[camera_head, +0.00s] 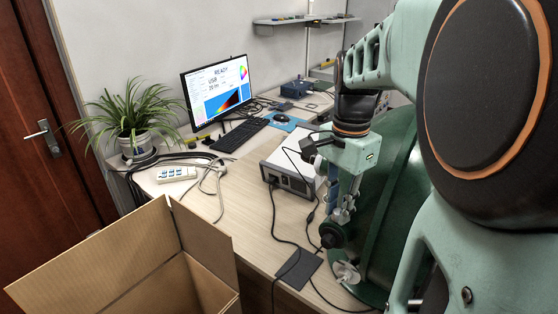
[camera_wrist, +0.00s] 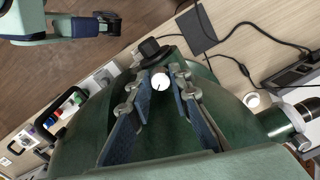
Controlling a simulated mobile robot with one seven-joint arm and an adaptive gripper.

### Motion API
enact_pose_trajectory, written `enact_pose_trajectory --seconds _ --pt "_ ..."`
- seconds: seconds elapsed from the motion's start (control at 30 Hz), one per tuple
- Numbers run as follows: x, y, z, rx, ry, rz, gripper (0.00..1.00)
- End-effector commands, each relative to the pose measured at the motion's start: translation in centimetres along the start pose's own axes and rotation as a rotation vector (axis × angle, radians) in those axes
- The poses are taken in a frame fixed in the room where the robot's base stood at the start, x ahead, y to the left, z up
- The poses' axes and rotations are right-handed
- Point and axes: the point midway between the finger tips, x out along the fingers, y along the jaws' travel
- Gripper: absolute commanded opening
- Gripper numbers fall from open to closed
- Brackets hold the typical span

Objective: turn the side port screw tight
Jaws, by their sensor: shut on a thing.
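The large dark green sphere (camera_head: 392,215) stands at the right of the desk. My gripper (camera_head: 340,212) points down at its left side. In the wrist view, my gripper (camera_wrist: 160,78) has its fingertips on either side of a small round white head with a dark line on it, which I take for the side port screw (camera_wrist: 160,82). The jaws are closed on it. A black part (camera_wrist: 150,47) lies just beyond the fingertips; a dark round part (camera_head: 332,237) shows below them in the head view. The screw's shank is hidden, so I cannot tell how deep it sits.
A white instrument box (camera_head: 290,166) with cables stands left of my gripper. A white fitting (camera_head: 346,272) sticks out low by the sphere. A black pad (camera_head: 299,269) lies at the desk edge. A monitor (camera_head: 218,88) reads READY. An open cardboard box (camera_head: 125,255) stands in front.

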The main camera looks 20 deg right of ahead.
Motion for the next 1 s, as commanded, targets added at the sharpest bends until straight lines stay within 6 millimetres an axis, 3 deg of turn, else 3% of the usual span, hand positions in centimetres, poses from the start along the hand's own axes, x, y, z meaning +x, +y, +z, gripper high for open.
enact_pose_trajectory --seconds 0.4,0.43,0.47,0.8,1.0 --pt "-0.1 -0.1 -0.1 0.007 0.003 -0.003 0.0" --pt "-0.1 -0.1 -0.1 0.006 0.003 -0.003 0.21" --pt "-0.1 -0.1 -0.1 0.006 0.003 -0.003 0.25" --pt "-0.3 0.0 -0.1 0.005 0.001 -0.002 0.26" --pt "-3.2 -0.1 -0.1 0.005 0.004 -0.005 0.26"
